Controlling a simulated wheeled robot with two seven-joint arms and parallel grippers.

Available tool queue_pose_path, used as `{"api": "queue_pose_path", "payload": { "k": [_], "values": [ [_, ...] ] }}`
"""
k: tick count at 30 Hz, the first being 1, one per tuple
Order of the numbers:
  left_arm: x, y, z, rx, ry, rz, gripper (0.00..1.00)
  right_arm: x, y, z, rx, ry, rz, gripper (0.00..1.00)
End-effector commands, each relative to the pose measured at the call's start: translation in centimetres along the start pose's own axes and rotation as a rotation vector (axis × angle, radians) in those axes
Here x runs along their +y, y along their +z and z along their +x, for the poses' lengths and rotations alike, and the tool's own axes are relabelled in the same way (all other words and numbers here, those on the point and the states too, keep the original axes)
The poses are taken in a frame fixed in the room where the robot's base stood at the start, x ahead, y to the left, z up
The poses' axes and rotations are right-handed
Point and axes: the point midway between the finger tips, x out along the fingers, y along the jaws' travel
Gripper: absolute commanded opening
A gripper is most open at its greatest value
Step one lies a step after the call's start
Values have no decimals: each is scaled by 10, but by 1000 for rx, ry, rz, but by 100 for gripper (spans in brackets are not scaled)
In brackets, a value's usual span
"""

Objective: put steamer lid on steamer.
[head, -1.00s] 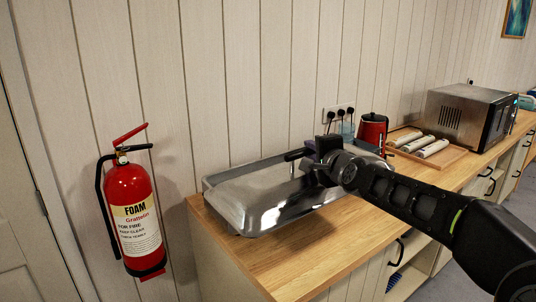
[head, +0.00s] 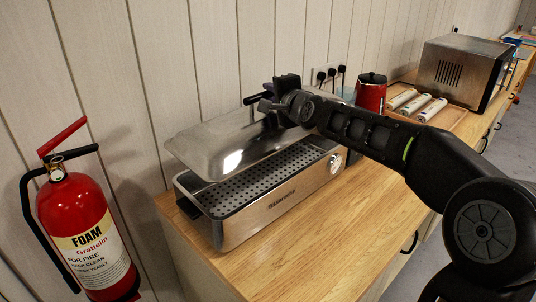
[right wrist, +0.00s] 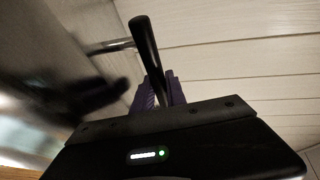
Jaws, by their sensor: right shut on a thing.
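The metal steamer lid (head: 222,143) hangs tilted just above the steamer (head: 262,206), over its back part. The steamer is a long steel box with a dark perforated tray and a knob at its right end; its front half is uncovered. My right gripper (head: 265,100) is shut on the lid's black bar handle at the lid's far side. In the right wrist view the black handle (right wrist: 146,50) runs between the purple finger pads (right wrist: 160,95). Whether the lid's back edge touches the steamer cannot be told. My left gripper is not in view.
The steamer stands on a wooden counter (head: 300,258) against a panelled wall. A red kettle (head: 371,92), a wooden tray (head: 445,118) with white rolls and a microwave (head: 462,72) stand to the right. A red fire extinguisher (head: 88,225) is at the left.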

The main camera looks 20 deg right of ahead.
Motion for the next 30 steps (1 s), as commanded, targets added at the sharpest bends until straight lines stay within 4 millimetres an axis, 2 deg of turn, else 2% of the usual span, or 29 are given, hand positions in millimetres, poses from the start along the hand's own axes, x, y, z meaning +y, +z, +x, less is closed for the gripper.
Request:
{"api": "queue_pose_path", "payload": {
  "k": [4, 8, 13, 26, 30],
  "values": [
    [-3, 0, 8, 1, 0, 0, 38, 8, 0, 2, 1, -5, -2, 0],
    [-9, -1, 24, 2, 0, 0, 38, 31, 2, 6, 2, -4, -1, 0],
    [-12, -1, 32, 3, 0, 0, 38, 54, 3, 10, 1, -3, -1, 0],
    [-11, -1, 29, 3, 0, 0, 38, 60, 4, 11, 2, -6, 0, 0],
    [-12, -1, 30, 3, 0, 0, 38, 74, 5, 14, 1, -3, -1, 0]
  ]
}}
